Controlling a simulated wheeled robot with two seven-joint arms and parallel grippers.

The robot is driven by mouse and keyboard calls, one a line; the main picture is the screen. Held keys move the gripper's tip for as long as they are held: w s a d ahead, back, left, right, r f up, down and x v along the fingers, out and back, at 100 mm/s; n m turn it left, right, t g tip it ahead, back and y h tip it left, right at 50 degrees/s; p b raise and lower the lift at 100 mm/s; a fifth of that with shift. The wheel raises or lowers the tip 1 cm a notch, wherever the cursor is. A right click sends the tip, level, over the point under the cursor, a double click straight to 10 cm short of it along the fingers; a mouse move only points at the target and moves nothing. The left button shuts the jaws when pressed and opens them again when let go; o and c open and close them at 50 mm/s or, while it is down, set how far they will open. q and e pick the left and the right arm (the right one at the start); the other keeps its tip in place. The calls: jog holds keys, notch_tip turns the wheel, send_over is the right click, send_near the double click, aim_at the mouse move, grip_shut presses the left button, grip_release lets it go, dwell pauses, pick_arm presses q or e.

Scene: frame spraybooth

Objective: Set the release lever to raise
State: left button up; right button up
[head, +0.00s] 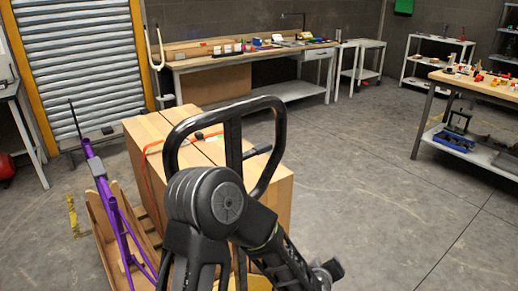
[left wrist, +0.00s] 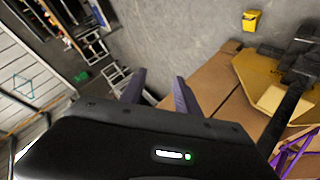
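A black looped handle (head: 272,103) stands upright in the middle of the head view, in front of the cardboard boxes. A short black lever (head: 257,152) sticks out to the right from the post inside the loop; it looks like the release lever, but its setting cannot be read. My arm crosses in front of the lower handle. My left gripper (left wrist: 159,84) is open, with nothing seen between its two fingers in the left wrist view. No contact with the lever is visible. My right gripper is not in view.
Strapped cardboard boxes (head: 262,190) stand behind the handle, with a purple bike frame (head: 113,207) on their left. A workbench (head: 240,58) lines the back wall, and a wooden-topped table (head: 474,83) stands right. Floor between is clear. A yellow part (left wrist: 268,82) shows beside the boxes.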

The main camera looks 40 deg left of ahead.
aim_at(264, 151)
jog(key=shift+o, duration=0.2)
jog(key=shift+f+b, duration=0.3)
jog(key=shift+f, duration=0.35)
pick_arm(q)
jog(key=w+a+r+n+t+y, duration=0.1)
jog(key=a+r+n+y, duration=0.3)
jog(key=r, duration=0.5)
jog(key=w+a+r+n+t+y, duration=0.1)
jog(key=w+a+r+n+y, duration=0.2)
jog(key=a+r, duration=0.45)
jog(key=s+a+r+n+g+y, duration=0.1)
jog(key=s+a+r+n+y, duration=0.1)
jog(key=r, duration=0.3)
jog(key=s+a+r+n+g+y+b, duration=0.1)
jog(key=s+a+r+n+y, duration=0.1)
jog(key=r+n, duration=0.3)
jog(key=s+a+r+n+g+y, duration=0.1)
jog(key=s+a+r+n, duration=0.1)
jog(key=s+r+n, duration=0.1)
jog(key=shift+s+a+r+y, duration=0.1)
jog(key=shift+s+r+y, duration=0.1)
jog(key=shift+s+r, duration=0.25)
jog(key=shift+s+a+r+y, duration=0.1)
jog(key=shift+s+r+y, duration=0.15)
jog(key=shift+r, duration=0.3)
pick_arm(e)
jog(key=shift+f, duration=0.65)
